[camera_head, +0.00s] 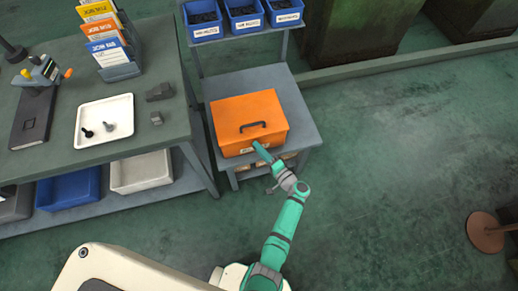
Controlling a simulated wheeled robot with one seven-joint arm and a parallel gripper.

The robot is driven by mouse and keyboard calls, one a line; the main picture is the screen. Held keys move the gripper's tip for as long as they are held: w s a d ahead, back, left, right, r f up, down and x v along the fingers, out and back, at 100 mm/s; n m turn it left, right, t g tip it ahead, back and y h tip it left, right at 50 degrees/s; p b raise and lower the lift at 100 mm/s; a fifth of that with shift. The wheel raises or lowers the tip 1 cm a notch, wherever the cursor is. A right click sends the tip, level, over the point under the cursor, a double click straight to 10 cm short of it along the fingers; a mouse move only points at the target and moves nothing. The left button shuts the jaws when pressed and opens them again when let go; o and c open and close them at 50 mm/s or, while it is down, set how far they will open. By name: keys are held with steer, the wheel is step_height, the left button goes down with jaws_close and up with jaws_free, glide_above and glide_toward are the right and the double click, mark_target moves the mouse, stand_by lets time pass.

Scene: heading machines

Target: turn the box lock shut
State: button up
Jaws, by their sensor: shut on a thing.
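The orange box (243,112) stands with its lid closed on a grey side table. A dark handle (253,126) is on its lid. My green arm reaches up from the bottom, and my gripper (257,147) is at the box's front face, right of a small white label (246,149). My gripper is shut on the box lock at that face. The lock itself is hidden behind my gripper, so its turn angle does not show.
The grey side table (304,116) has bare room right of the box. A workbench (160,76) at left holds a white tray (93,144) with bolts. Blue bins (243,17) stand behind the box. The floor at right is open up to a round brown base (485,230).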

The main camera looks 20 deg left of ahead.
steer(key=shift+d, duration=0.15)
steer(key=o, duration=1)
steer(key=shift+o, duration=0.2)
steer(key=shift+a, duration=0.2)
steer(key=f+v, duration=0.1)
steer(key=v, duration=0.9)
steer(key=shift+s+d+r, duration=0.25)
steer(key=shift+d+r, duration=0.15)
steer(key=shift+r, duration=0.05)
